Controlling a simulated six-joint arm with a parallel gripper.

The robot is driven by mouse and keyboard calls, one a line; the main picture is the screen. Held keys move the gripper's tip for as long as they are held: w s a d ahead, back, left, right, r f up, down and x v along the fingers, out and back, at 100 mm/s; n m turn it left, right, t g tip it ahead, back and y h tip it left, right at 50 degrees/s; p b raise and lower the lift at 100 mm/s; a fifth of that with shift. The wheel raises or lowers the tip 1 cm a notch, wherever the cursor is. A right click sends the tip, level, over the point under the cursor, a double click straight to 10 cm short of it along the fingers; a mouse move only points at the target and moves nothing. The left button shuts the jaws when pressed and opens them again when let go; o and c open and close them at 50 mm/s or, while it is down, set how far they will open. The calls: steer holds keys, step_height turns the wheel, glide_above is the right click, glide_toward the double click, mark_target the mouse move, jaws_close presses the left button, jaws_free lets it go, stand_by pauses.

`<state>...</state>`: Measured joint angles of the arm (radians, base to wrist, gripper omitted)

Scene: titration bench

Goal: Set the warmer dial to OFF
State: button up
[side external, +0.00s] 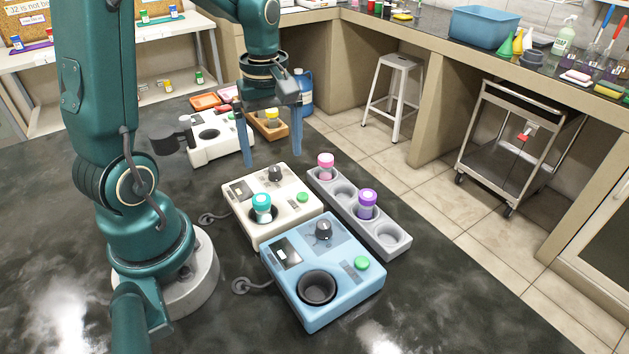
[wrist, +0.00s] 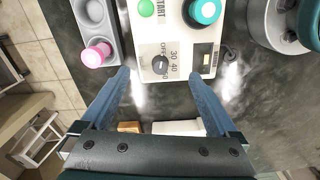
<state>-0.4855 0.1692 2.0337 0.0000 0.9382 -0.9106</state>
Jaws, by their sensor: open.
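The cream-white device (side external: 250,235) has a dark round dial (side external: 275,173), a green button (side external: 302,197) and a teal-capped vial (side external: 262,203) in its well. In the wrist view the dial (wrist: 160,65) has OFF, 30 and 40 printed around it; I cannot tell for sure which mark it points to. A blue device (side external: 335,285) with its own dial (side external: 323,230) and an empty well stands in front of it. My gripper (side external: 272,160) is open and empty above the white device. In the wrist view the two fingers (wrist: 160,76) lie either side of the dial, apart from it.
A grey rack (side external: 392,241) with a pink-capped vial (side external: 326,162) and a purple-capped vial (side external: 367,200) stands right of the devices. Another white device (side external: 205,151) stands behind, near a wooden holder (side external: 268,133). The dark bench is clear at the front left.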

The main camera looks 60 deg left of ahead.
mark_target(276, 169)
steer(key=shift+r, duration=1.9)
steer(key=shift+w+d+r, duration=0.1)
steer(key=shift+d+r, duration=0.1)
steer(key=s+d+r+m+t, duration=0.3)
steer(key=s+d+m+t, duration=0.2)
steer(key=d+m, duration=0.6)
steer(key=s+m, duration=0.1)
steer(key=m, duration=0.4)
steer(key=shift+s+t, duration=0.3)
steer(key=shift+s, duration=0.05)
